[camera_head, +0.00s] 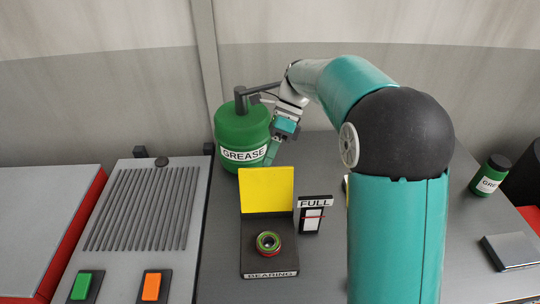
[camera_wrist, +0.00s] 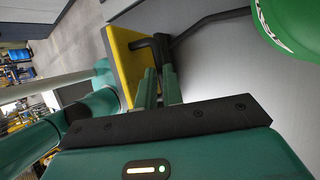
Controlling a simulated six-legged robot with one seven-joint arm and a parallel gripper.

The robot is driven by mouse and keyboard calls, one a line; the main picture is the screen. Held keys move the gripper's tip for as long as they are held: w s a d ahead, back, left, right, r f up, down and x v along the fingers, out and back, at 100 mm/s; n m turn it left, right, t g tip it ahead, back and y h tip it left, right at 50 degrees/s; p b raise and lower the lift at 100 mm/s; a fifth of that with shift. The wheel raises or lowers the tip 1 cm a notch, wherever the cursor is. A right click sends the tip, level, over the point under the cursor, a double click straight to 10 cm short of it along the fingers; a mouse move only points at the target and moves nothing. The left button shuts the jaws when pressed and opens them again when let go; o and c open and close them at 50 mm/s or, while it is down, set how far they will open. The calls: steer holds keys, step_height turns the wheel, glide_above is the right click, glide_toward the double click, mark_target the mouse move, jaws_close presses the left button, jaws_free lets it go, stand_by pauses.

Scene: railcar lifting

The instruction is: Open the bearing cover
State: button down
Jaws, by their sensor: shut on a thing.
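The yellow bearing cover (camera_head: 267,189) stands upright at the back of the black bearing housing (camera_head: 254,228) in the head view. The round bearing (camera_head: 268,243) shows uncovered in front of it. My gripper (camera_head: 270,156) is just behind the cover's top edge, its fingers pointing down. In the wrist view the cover (camera_wrist: 125,64) is edge-on beyond my gripper (camera_wrist: 160,88), with a black bent handle (camera_wrist: 154,43) against its yellow face. My fingers are close together and shut at this handle. Their exact contact is partly hidden, and in the head view the cover hides the handle.
A green grease canister (camera_head: 241,137) with a pump top stands close behind and left of my gripper. A "FULL" gauge (camera_head: 314,215) stands right of the bearing housing. A panel with green (camera_head: 85,284) and orange (camera_head: 152,286) buttons is at left. A small grease jar (camera_head: 489,176) is at right.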

steer(key=shift+s+a+f+g, duration=0.1)
steer(key=shift+s+f+g, duration=0.15)
steer(key=shift+f, duration=0.4)
steer(key=shift+s+a+f+g, duration=0.15)
steer(key=shift+s+f, duration=0.2)
steer(key=shift+f, duration=0.25)
steer(key=c, duration=1.5)
jaws_free()
steer(key=shift+w+d, duration=0.1)
steer(key=shift+s, duration=0.25)
steer(key=shift+w, duration=0.25)
steer(key=shift+s, duration=0.1)
steer(key=shift+t, duration=0.4)
steer(key=v, duration=1)
steer(key=shift+a+r, duration=0.2)
steer(key=shift+a, duration=0.2)
